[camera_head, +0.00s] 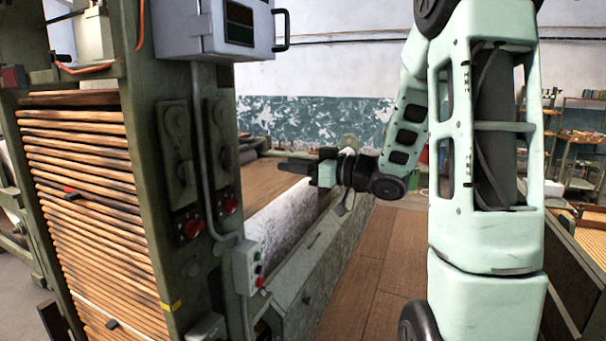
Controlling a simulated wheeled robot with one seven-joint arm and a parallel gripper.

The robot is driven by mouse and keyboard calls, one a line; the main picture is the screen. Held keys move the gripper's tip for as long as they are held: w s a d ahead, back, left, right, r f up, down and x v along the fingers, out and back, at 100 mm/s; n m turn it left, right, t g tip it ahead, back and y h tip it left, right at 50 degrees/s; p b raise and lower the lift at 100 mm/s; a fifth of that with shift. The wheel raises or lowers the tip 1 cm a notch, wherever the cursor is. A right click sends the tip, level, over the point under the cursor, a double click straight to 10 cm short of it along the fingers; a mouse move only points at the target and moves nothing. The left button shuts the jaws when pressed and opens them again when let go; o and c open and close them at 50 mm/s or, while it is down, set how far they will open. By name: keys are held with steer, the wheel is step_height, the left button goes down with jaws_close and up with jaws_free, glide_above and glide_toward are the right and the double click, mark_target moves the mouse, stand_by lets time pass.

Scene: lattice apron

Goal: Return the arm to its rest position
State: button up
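My arm stands large on the right of the head view, pale mint green with black joints. Its upper part rises out of the top of the picture and its forearm comes back down behind it. At its end my gripper (297,166) points left, level, over the bed of the loom-like machine. The fingers are dark and seen from the side, so I cannot tell whether they are open or shut. I see nothing hanging from or held in the gripper.
A green machine frame (145,165) with stacked wooden slats (90,190), red knobs and a grey control box (212,28) stands close on the left. A pale roller (280,220) lies below the gripper. Wooden floor (375,270) is clear between machine and arm.

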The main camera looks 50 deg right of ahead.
steer(key=shift+v, duration=1)
steer(key=w+a+f+g+h+b, duration=0.1)
steer(key=w+a+f+g+h, duration=0.15)
steer(key=a+f, duration=0.45)
steer(key=w+a+f+g+h+b, duration=0.15)
steer(key=a+f+g, duration=0.25)
steer(key=a, duration=0.7)
steer(key=s+a+f+n+g, duration=0.1)
steer(key=s+a+f+g, duration=0.1)
steer(key=s+a, duration=0.3)
steer(key=s+a+f+n+g+h, duration=0.1)
steer(key=s+a+f+g, duration=0.2)
steer(key=s, duration=0.9)
steer(key=s+a+f+n+g+b, duration=0.1)
steer(key=s+a+f+n+g, duration=0.1)
steer(key=s+a+g, duration=0.3)
steer(key=s+a+f, duration=0.1)
steer(key=s+a, duration=0.3)
steer(key=shift+f+h, duration=0.25)
steer(key=shift+h, duration=0.05)
